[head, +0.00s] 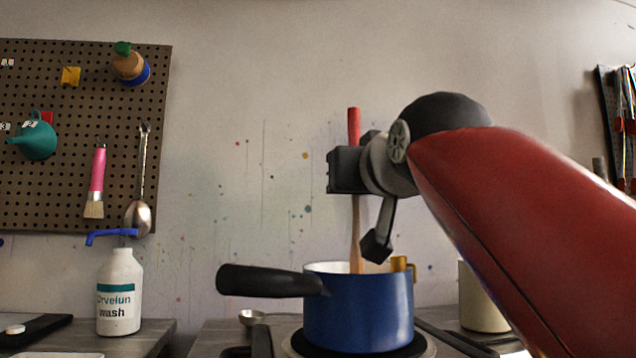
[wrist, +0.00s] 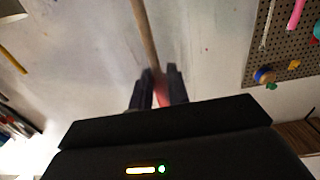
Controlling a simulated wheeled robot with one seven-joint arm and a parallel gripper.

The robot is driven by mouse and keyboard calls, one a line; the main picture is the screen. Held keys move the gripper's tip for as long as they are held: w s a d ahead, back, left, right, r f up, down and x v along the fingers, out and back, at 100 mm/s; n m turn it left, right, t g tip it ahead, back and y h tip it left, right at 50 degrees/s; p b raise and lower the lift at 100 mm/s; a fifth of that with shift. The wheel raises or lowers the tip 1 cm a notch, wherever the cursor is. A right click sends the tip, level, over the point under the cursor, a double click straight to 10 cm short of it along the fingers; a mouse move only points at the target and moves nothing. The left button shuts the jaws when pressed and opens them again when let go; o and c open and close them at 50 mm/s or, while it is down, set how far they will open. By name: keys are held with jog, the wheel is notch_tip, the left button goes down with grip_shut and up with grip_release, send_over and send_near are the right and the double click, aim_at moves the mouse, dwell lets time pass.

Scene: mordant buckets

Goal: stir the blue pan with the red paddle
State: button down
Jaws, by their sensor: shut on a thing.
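The blue pan (head: 358,310) stands on the stove, its black handle (head: 268,281) pointing left. The red paddle has a red grip end (head: 354,125) and a wooden shaft (head: 357,235). It stands nearly upright, with its lower end inside the pan behind the rim. Its tip and the pan's contents are hidden. My gripper (head: 345,170) is above the pan and shut on the paddle. In the wrist view the paddle (wrist: 146,35) runs between the two dark fingers of my gripper (wrist: 157,90).
A white wash bottle (head: 119,292) with a blue nozzle stands at left. A pale pot (head: 480,300) is right of the pan, partly behind my arm. A metal spoon (head: 251,317) lies left of the pan. A pegboard (head: 60,180) with tools hangs at left.

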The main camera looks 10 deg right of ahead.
aim_at(356, 116)
jog(key=shift+r, duration=0.1)
notch_tip(356, 116, up, 9)
jog(key=p, duration=0.9)
jog(key=shift+r, duration=0.2)
jog(key=shift+s+f, duration=0.1)
dwell(0.5)
